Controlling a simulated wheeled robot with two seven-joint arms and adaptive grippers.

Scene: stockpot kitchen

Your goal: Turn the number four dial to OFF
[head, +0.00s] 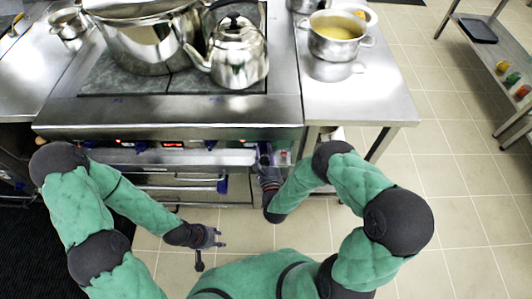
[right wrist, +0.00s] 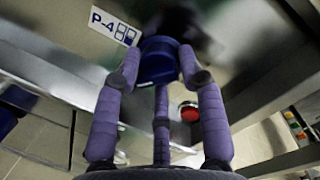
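The number four dial (right wrist: 160,62) is a blue knob below a white "P-4" label (right wrist: 115,26) in the right wrist view. My right gripper (right wrist: 160,68) has one purple finger on each side of the dial and a third finger below it. The side fingertips lie very close to the knob; I cannot tell if they press on it. The dial's marking is not readable. In the head view my right gripper (head: 265,154) is at the right end of the stove front and hides this dial. My left gripper (head: 214,237) is open and empty, low over the floor.
Other blue dials (head: 210,144) and red displays (head: 172,143) line the stove front (head: 170,132). A blue-ended oven handle (head: 190,187) runs below. A red round part (right wrist: 189,111) sits near my right finger. A kettle (head: 236,58) and large pot (head: 145,40) stand on top.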

